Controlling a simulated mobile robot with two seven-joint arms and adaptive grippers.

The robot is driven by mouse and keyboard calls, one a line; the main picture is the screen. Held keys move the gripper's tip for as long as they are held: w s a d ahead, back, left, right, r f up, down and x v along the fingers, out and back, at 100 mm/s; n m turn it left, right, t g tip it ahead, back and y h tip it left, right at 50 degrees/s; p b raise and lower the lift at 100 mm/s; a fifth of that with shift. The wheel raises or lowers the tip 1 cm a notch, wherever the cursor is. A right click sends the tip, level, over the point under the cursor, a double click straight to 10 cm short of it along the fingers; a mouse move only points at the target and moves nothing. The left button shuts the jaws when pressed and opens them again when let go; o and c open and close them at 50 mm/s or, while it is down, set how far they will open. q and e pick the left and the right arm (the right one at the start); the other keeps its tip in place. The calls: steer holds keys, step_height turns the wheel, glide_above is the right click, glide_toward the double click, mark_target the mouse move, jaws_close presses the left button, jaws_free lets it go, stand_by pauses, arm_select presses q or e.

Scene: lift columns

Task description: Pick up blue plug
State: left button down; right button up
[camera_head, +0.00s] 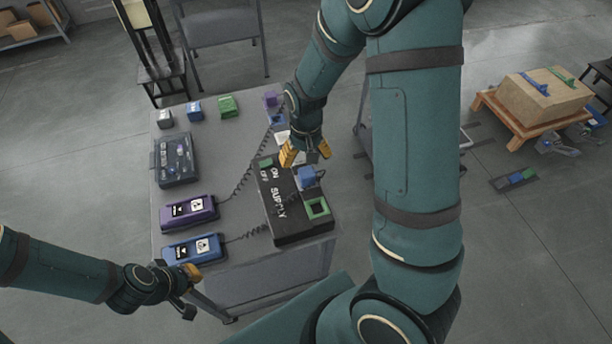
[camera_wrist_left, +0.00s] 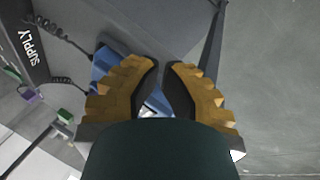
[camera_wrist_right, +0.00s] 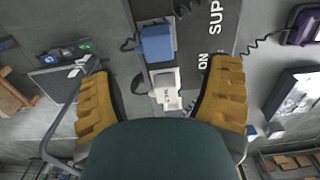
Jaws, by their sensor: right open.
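A blue block that looks like the blue plug (camera_head: 308,178) sits on the black supply box (camera_head: 290,232), beside a green-framed socket (camera_head: 317,208). It also shows in the right wrist view (camera_wrist_right: 157,43), with a dark loop at its side. My right gripper (camera_head: 304,158) is open, with its yellow fingers wide apart above the far end of the box; nothing is between them. My left gripper (camera_head: 190,290) is near the table's front left corner. Its fingers (camera_wrist_left: 162,66) are apart by a narrow gap, with nothing held.
A purple device (camera_head: 190,213) and a blue device (camera_head: 193,249) with coiled cables lie on the table (camera_head: 255,275). A dark case (camera_head: 175,160) and small coloured blocks (camera_head: 228,106) stand farther back. A carton (camera_head: 543,96) on a wooden stand is at right.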

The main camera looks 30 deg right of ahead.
mark_target(307, 172)
step_height(307, 172, down, 3)
steer(key=shift+w+r, duration=0.1)
steer(key=shift+r, duration=0.05)
steer(key=f, duration=0.5)
steer(key=shift+d+b, duration=0.2)
steer(key=shift+b, duration=0.2)
steer(key=c, duration=1.2)
